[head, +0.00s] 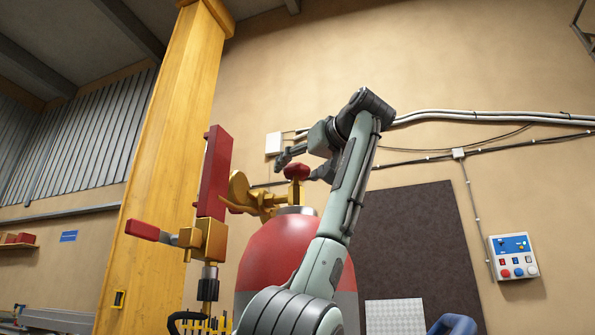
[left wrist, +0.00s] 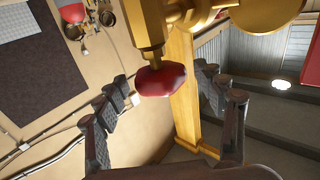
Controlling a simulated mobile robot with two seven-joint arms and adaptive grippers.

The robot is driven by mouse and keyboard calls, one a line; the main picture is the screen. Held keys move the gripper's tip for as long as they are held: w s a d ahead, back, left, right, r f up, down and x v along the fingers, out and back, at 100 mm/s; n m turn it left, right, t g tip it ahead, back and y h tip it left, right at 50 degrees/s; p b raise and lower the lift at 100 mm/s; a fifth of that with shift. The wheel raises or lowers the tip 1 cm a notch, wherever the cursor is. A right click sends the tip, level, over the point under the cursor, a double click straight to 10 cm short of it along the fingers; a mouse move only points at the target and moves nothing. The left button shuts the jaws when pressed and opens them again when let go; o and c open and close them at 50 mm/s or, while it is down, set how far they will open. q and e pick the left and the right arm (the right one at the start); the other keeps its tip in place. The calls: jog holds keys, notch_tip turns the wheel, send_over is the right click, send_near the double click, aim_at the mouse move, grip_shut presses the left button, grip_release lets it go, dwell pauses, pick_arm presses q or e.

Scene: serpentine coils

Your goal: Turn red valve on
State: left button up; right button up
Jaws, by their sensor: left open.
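The red valve knob (head: 296,171) sits on a brass fitting (head: 262,203) on top of a red tank (head: 283,245). In the left wrist view the red knob (left wrist: 161,82) hangs from a brass stem (left wrist: 148,30) at the centre of the picture. My left gripper (head: 300,165) is open at the knob, with one finger on each side. In the left wrist view the fingers of my left gripper (left wrist: 163,78) stand wide apart, with visible gaps to the knob. My right gripper is not in view.
A yellow post (head: 160,170) stands left of the tank. A brass valve block (head: 208,238) with a red lever (head: 142,229) and a red plate (head: 215,172) is beside it. A control box (head: 514,257) and pipes (head: 490,117) are on the wall at the right.

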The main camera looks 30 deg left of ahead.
pick_arm(q)
jog(key=v, duration=1.1)
jog(key=x, duration=1.2)
